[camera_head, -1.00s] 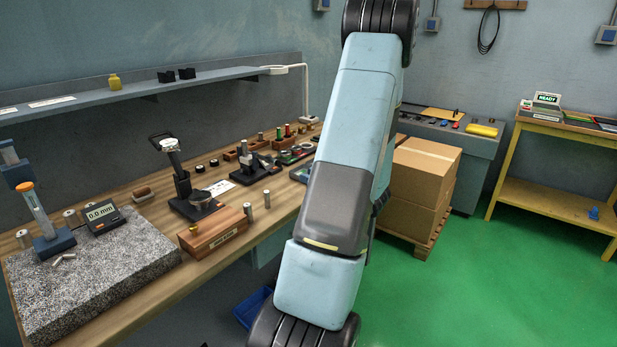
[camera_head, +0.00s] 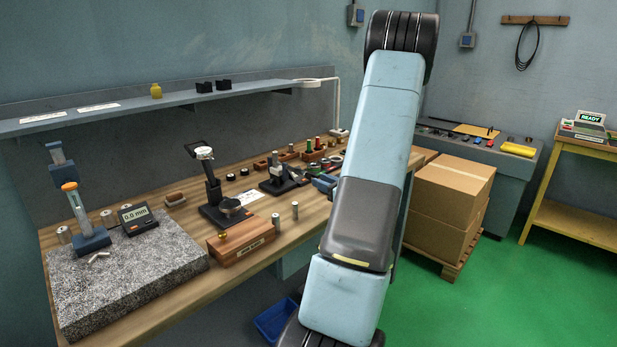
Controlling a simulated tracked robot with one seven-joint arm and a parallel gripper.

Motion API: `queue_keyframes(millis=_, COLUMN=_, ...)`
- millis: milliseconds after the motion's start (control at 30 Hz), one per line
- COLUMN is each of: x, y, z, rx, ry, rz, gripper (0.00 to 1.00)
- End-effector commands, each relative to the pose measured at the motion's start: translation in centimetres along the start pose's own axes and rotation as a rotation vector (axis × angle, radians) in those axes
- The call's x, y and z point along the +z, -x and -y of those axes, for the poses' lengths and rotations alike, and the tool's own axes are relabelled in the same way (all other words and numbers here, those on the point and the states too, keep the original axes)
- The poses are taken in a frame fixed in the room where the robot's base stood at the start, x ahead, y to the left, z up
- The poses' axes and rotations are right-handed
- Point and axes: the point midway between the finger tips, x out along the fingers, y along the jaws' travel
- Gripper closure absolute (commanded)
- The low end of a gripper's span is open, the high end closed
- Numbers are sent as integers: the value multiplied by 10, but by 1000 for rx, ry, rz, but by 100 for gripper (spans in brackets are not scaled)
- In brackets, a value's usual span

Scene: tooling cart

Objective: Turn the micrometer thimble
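No micrometer can be made out for certain. A small dark stand holding a tool (camera_head: 275,177) on the middle of the workbench may be it, but it is too small to tell its thimble. My arm crosses the picture right of centre, in front of the bench's right end, and hides part of it. My gripper is not in view, so its opening and any contact are hidden.
The wooden bench (camera_head: 185,197) carries a granite plate (camera_head: 125,285) with a height gauge (camera_head: 82,215) and a 0.0 mm display (camera_head: 137,218), a dial stand (camera_head: 212,190) and a wooden box (camera_head: 240,243). Cartons (camera_head: 455,185) stand right of my arm. Green floor (camera_head: 480,290) is clear.

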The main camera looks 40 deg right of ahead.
Motion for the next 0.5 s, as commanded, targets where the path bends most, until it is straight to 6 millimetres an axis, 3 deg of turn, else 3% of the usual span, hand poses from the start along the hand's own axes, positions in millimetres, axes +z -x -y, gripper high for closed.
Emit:
queue_keyframes(millis=300, x=0, y=-50, z=0, rx=2, ry=0, rz=1, gripper=68)
queue_keyframes(millis=500, x=0, y=-64, z=0, rx=0, ry=0, rz=1, gripper=68)
